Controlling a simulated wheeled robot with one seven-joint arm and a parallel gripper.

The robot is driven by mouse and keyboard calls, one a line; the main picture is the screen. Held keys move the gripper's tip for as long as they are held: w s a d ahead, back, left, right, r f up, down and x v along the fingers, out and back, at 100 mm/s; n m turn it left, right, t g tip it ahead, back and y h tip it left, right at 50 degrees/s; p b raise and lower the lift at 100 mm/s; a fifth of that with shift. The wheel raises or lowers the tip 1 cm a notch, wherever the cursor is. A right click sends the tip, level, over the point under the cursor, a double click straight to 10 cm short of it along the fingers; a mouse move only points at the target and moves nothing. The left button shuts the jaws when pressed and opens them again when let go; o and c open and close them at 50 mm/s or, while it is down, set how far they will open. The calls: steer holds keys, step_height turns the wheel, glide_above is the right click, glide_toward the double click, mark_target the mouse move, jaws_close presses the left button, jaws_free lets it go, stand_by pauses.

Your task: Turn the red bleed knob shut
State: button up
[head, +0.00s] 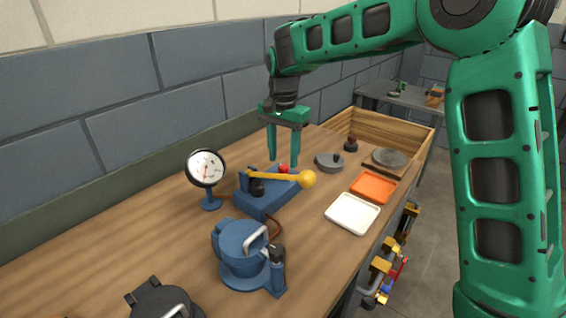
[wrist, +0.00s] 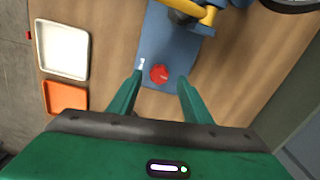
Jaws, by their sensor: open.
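The red bleed knob (wrist: 159,74) is a small red knob on the blue base plate (wrist: 157,45) of a pump-like device. In the head view the knob (head: 284,169) shows just behind a yellow lever (head: 275,177) with a ball end. My gripper (head: 282,163) is green, points down and is above the knob's end of the base. In the wrist view my gripper (wrist: 158,75) has its two fingers apart, one on each side of the knob, with nothing between them touching. The exact height above the knob is hard to tell.
A dial gauge (head: 206,168) stands left of the device. A blue lidded pot (head: 241,250) is in front. A white tray (head: 352,213), an orange tray (head: 373,187) and a grey round part (head: 329,162) lie to the right. A wooden box (head: 408,130) stands behind.

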mark_target(284, 166)
step_height(284, 166, up, 8)
stand_by(0.4)
steer(key=shift+d, duration=0.1)
steer(key=s+d+h, duration=0.1)
steer(key=s+d, duration=0.7)
steer(key=d, duration=0.5)
steer(key=s+d, duration=0.7)
steer(key=d, duration=0.6)
steer(key=s+d+f, duration=0.2)
steer(key=s+f, duration=0.1)
steer(key=s, duration=0.5)
steer(key=s+d+f, duration=0.3)
steer(key=s, duration=0.4)
steer(key=s+d+f+n+y, duration=0.1)
steer(key=s+d+f, duration=0.2)
steer(key=s, duration=0.5)
steer(key=shift+s, duration=0.35)
